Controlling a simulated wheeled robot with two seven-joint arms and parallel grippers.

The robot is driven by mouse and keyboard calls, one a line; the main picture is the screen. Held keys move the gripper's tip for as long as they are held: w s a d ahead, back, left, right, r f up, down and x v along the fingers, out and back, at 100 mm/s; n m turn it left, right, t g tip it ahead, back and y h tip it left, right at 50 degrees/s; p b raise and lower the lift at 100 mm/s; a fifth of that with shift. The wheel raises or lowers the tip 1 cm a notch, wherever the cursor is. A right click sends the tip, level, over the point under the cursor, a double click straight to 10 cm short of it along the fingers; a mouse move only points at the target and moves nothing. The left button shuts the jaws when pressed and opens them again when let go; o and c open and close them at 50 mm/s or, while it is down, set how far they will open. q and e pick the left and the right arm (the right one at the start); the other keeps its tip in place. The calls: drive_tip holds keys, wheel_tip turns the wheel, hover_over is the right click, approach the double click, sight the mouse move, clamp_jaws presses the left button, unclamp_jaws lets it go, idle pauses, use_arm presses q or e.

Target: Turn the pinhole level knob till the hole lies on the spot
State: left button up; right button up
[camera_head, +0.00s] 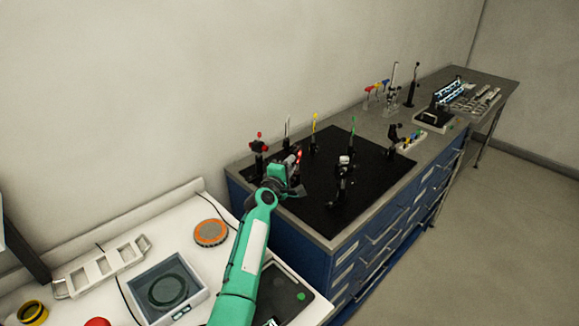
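The black optical board (335,222) lies on the blue bench and carries several small posts with optics. My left arm, green, reaches up from the bottom, and my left gripper (296,178) is over the board's near left part, among the posts. Its fingers are small and dark here, so I cannot tell whether they are open or shut. A post with a red top (259,146) stands just left of it. A dark mount with a pale top (344,172) stands to its right. The pinhole, its level knob and the spot are too small to make out. My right gripper is not in view.
A white table at the lower left holds an orange disc (210,233), a grey tray with a round dish (196,292), a white rack (102,267) and a yellow-black ring (33,312). More instruments stand at the bench's far end. Open floor lies to the right.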

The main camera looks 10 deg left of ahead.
use_arm(q)
drive_tip(key=shift+o, duration=1.4)
drive_tip(key=shift+w, duration=0.1)
drive_tip(key=s+a+p, duration=0.2)
drive_tip(key=s+p, duration=0.3)
drive_tip(key=s, duration=0.8)
drive_tip(key=shift+s+a+p, duration=0.3)
drive_tip(key=shift+f, duration=0.1)
